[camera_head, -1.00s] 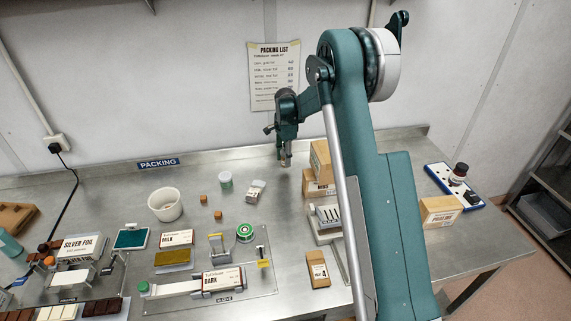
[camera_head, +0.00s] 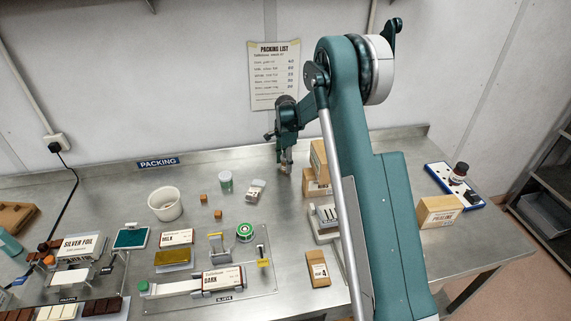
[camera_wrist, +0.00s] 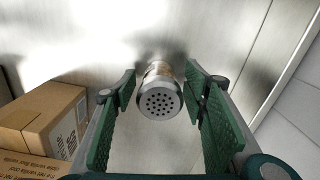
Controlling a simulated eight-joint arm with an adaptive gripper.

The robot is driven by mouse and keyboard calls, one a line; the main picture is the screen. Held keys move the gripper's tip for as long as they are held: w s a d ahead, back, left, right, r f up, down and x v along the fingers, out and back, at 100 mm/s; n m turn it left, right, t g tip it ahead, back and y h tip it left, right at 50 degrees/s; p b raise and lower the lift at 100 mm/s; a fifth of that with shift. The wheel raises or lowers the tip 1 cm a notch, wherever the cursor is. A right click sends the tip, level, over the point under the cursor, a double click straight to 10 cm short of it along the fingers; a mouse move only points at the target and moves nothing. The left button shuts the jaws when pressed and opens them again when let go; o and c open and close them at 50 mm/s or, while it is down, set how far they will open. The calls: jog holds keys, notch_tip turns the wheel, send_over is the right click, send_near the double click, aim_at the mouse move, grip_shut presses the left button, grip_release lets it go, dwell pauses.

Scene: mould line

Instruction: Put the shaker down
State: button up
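The shaker (camera_wrist: 160,104) shows in the wrist view as a metal cylinder with a round, perforated top facing the camera. It stands upright between the green finger pads of my gripper (camera_wrist: 160,82). A gap shows on both sides of it, so my gripper looks open around the shaker and not touching it. The shaker's base seems to rest on the steel bench; the contact is hard to see. In the head view my gripper (camera_head: 286,168) points down near the back wall, and the shaker is mostly hidden there.
Cardboard boxes (camera_wrist: 48,120) stand close to the left of my gripper in the wrist view; they also show in the head view (camera_head: 319,160). Bare steel bench surrounds the shaker otherwise.

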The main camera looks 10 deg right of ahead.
jog(key=shift+r, duration=0.2)
notch_tip(320, 180, up, 12)
jog(key=shift+f, duration=0.1)
dwell(0.8)
dwell(0.5)
jog(key=shift+s+r, duration=0.2)
jog(key=shift+r, duration=0.15)
jog(key=s+r+n+t, duration=0.2)
jog(key=s+r+n, duration=0.2)
jog(key=s+r, duration=0.75)
jog(key=s+r+n+t, duration=0.1)
jog(key=s+r+n, duration=0.3)
jog(key=s+r, duration=0.8)
jog(key=s+f+n+t, duration=0.2)
jog(key=s+f+n, duration=0.1)
jog(key=s, duration=1.3)
jog(key=s+d+f+n+t, duration=0.1)
jog(key=s+f+n, duration=0.3)
jog(key=s, duration=1.2)
jog(key=shift+n+t, duration=0.6)
